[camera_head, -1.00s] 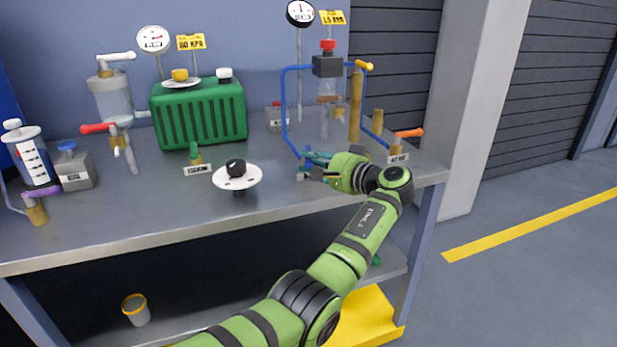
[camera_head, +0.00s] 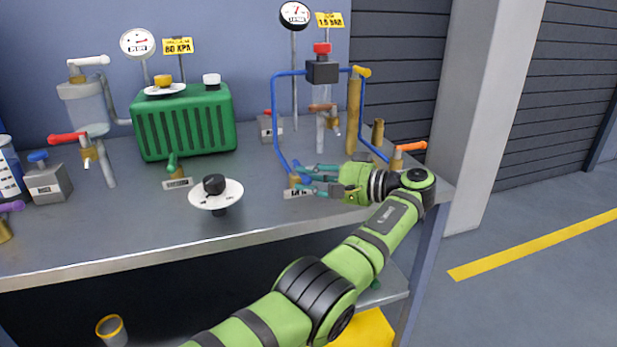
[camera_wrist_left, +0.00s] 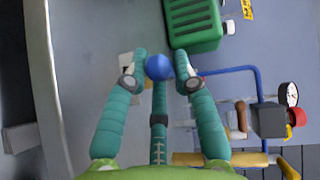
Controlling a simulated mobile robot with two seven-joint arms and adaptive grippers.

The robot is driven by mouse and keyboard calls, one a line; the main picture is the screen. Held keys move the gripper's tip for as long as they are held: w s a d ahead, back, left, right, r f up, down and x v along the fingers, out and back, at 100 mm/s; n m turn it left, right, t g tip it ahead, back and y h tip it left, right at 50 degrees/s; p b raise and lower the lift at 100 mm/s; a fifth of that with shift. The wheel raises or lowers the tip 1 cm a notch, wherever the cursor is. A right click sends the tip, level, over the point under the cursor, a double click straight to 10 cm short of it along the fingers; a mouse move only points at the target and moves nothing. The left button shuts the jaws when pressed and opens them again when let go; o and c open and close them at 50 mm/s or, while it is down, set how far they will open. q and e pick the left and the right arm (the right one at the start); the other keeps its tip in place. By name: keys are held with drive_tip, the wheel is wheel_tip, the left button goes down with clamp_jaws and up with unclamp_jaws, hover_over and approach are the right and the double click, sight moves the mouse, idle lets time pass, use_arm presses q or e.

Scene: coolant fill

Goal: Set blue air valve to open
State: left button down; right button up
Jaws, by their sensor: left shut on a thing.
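The blue air valve shows as a rounded blue handle end (camera_wrist_left: 158,67) between my left fingertips in the left wrist view. In the head view, a small bit of the blue handle (camera_head: 299,167) shows beside the fingers, at the foot of the blue pipe (camera_head: 276,120). My left gripper (camera_head: 308,179) reaches in from the right over the bench, its teal fingers pointing left and shut on the blue handle. It also shows in the left wrist view (camera_wrist_left: 160,60). The fingers cover most of the valve, so its exact angle is unclear. My right gripper is out of view.
An orange-handled valve (camera_head: 409,147) stands close beside my left wrist. A black knob on a white dial (camera_head: 214,188) stands near the bench front (camera_head: 130,240). A green ribbed box (camera_head: 185,122) and gauges stand behind. Bare bench lies between the dial and gripper.

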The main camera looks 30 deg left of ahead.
use_arm(q)
drive_tip(key=shift+a, duration=0.1)
drive_tip(key=c, duration=1)
unclamp_jaws()
wheel_tip(320, 180, up, 10)
